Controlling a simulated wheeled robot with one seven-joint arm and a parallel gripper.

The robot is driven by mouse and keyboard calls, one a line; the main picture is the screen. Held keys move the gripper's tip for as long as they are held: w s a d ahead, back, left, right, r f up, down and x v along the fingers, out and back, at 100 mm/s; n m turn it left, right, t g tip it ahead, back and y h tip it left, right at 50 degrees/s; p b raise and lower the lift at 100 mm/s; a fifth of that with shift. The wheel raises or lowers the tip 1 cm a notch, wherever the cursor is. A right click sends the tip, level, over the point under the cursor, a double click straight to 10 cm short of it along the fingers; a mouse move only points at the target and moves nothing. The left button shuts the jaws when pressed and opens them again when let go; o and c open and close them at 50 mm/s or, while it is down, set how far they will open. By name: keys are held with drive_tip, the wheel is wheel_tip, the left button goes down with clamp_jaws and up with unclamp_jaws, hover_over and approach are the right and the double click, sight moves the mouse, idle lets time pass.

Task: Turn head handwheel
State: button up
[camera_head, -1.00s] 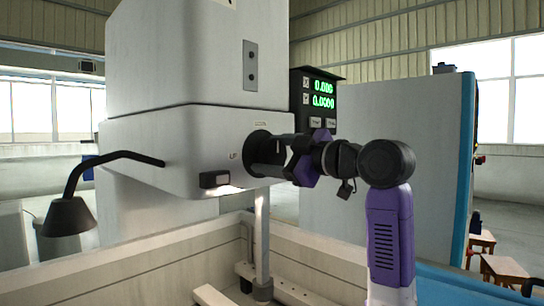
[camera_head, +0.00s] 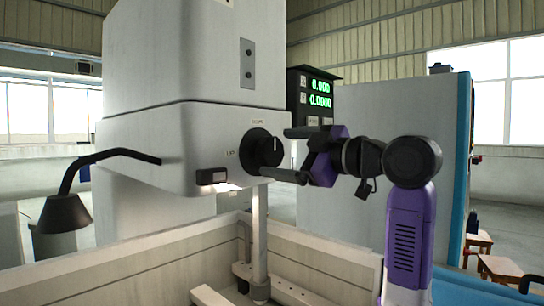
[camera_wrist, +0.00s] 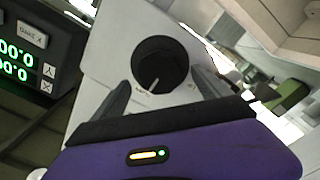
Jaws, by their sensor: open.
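The head handwheel (camera_head: 261,151) is a round black knob on the right face of the grey machine head (camera_head: 190,150). In the wrist view the handwheel (camera_wrist: 160,65) shows face-on with a pale line on its lower part. My gripper (camera_head: 291,154) is open, with its two dark fingers pointing left at the handwheel. In the wrist view my gripper (camera_wrist: 160,92) has one finger to each side of the knob's lower part, and the knob lies beyond the tips. In the head view the fingertips are just right of the knob, with nothing held.
A digital readout (camera_head: 315,95) with green figures stands behind my gripper. A black lamp (camera_head: 66,213) on a bent arm juts out at the left. Pale tank walls (camera_head: 110,272) run below the head. A blue-edged cabinet (camera_head: 425,130) stands behind my arm.

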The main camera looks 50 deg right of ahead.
drive_tip(key=s, duration=0.3)
drive_tip(key=shift+s, duration=0.3)
idle(0.3)
